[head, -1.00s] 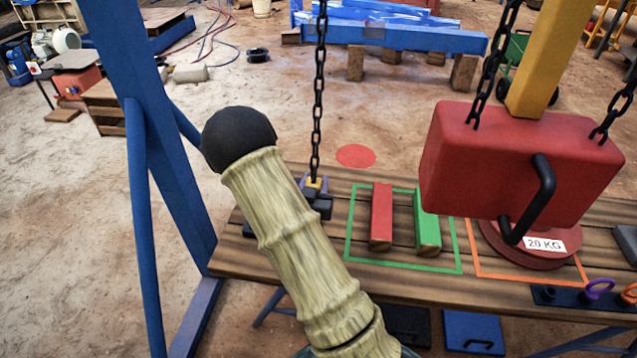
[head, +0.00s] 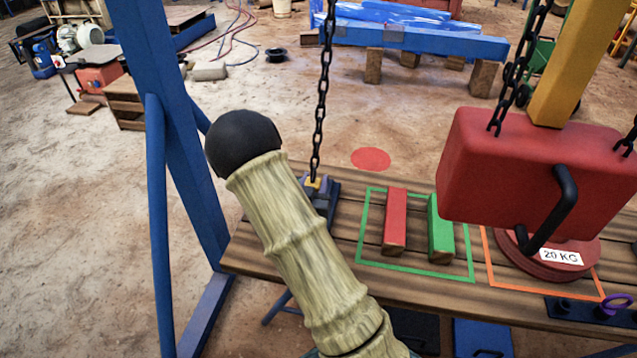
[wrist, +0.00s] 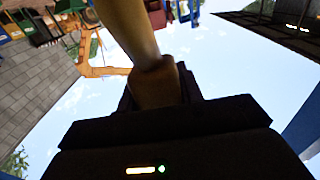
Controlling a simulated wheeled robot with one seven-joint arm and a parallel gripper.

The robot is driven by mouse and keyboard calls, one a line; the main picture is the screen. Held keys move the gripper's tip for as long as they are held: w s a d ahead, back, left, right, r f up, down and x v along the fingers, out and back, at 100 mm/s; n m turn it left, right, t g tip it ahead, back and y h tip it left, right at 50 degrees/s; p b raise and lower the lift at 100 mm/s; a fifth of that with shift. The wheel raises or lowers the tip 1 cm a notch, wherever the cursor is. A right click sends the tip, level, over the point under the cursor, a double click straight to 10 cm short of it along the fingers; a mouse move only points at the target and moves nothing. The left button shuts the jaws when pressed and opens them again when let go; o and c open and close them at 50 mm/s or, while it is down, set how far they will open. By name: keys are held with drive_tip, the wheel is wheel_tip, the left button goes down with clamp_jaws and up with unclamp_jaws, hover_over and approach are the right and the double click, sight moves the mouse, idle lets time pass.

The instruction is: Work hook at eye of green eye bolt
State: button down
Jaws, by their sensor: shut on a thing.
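A black chain (head: 322,100) hangs down to a small yellow piece (head: 314,183), likely the hook, just above the wooden bench. My gripper (head: 320,195) is dark, at that lower end, partly hidden behind my arm. In the wrist view my gripper (wrist: 155,100) is shut on a tan-yellow piece with a rounded knuckle (wrist: 156,78). The hook's opening cannot be made out. A purple eye bolt (head: 612,306) stands in a dark rack at the lower right. No green eye bolt is visible.
The bench (head: 300,255) bears a red block (head: 395,218) and a green block (head: 440,225) in a green outline. A blue post (head: 170,120) stands at left.

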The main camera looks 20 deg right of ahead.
drive_tip(key=w+a, duration=0.3)
drive_tip(key=a, duration=0.3)
drive_tip(key=shift+w, duration=0.25)
idle(1.0)
drive_tip(key=shift+w+d, duration=0.15)
drive_tip(key=shift+f+x, duration=0.2)
drive_tip(key=shift+x, duration=1.9)
drive_tip(key=shift+d, duration=0.1)
drive_tip(key=x, duration=0.3)
drive_tip(key=shift+w+b, duration=0.1)
drive_tip(key=shift+b, duration=0.3)
drive_tip(key=shift+r, duration=0.15)
